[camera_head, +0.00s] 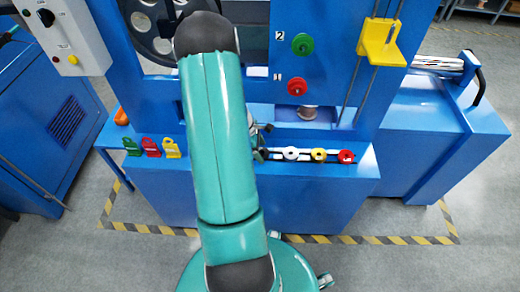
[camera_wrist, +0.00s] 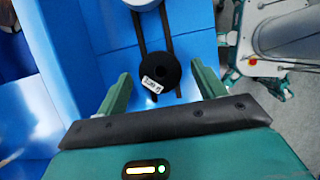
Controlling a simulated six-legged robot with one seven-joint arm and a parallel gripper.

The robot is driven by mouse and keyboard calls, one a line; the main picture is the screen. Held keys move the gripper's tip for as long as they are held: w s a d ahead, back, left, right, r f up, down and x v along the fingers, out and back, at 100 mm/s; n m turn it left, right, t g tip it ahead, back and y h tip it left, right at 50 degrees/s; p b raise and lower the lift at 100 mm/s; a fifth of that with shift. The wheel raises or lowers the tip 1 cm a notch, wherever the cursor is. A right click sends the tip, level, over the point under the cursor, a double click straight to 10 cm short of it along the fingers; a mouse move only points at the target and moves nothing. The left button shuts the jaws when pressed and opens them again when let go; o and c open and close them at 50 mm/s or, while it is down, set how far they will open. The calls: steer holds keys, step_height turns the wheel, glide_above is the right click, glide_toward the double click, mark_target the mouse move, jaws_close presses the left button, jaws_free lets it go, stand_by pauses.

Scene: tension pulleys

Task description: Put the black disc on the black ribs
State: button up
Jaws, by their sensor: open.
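The black disc (camera_wrist: 160,74), with a central hole and a small white label, lies over two black ribs (camera_wrist: 167,30) on the blue ledge in the wrist view. The ribs run under it and come out below; whether it is seated on them I cannot tell. My gripper (camera_wrist: 160,70) is open, its two green fingers to the left and right of the disc with a gap on each side. In the head view my arm hides most of the gripper and the disc; the ribs (camera_head: 305,154) show to the right along the ledge.
White (camera_head: 291,153), yellow (camera_head: 319,155) and red (camera_head: 346,157) discs sit along the ledge. Green, red and yellow tagged pieces (camera_head: 151,147) stand on its left. Green (camera_head: 302,44) and red (camera_head: 297,87) knobs and a yellow bracket (camera_head: 381,42) are on the blue panel above.

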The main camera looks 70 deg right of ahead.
steer(key=v, duration=1.1)
steer(key=shift+w+r, duration=0.2)
steer(key=shift+r, duration=0.15)
steer(key=shift+w+a, duration=0.1)
